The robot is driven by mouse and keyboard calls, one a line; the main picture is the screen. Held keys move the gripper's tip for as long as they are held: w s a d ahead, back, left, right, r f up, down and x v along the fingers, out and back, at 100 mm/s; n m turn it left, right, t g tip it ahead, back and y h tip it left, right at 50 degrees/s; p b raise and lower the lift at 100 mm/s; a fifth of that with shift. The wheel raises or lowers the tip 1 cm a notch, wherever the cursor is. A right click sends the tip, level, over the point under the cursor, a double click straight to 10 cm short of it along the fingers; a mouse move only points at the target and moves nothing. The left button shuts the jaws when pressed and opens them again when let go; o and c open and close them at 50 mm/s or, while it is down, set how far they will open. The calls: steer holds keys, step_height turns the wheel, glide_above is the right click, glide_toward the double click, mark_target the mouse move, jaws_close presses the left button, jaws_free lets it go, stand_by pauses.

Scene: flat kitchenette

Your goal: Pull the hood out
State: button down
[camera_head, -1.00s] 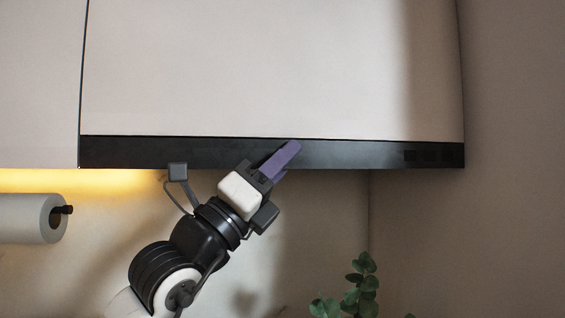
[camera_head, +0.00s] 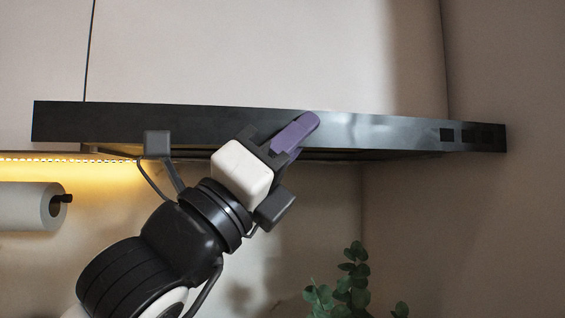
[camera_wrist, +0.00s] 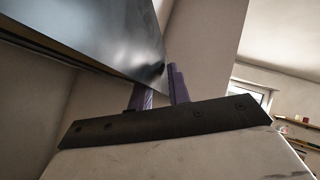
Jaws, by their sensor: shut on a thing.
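The hood (camera_head: 390,133) is a long black panel under the pale upper cabinet in the head view. Its front stands well forward of the cabinet face, and its underside shows. My gripper (camera_head: 307,124), with purple fingers, is shut on the hood's front panel near its middle, coming from below left. In the wrist view the dark glossy hood (camera_wrist: 115,35) fills the upper left, and the purple fingers (camera_wrist: 163,85) meet its edge. The exact contact of the far finger is hidden.
A pale cabinet (camera_head: 265,55) is above the hood. A paper towel roll (camera_head: 25,207) hangs at the left below a lit strip. A green plant (camera_head: 350,285) stands at the lower right. A wall (camera_head: 510,60) is on the right.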

steer(key=shift+s+d+r, duration=0.1)
steer(key=shift+s+r, duration=0.1)
steer(key=shift+s, duration=0.9)
steer(key=c, duration=1.7)
jaws_free()
steer(key=o, duration=0.3)
steer(key=shift+s+d, duration=0.1)
steer(key=shift+f, duration=0.15)
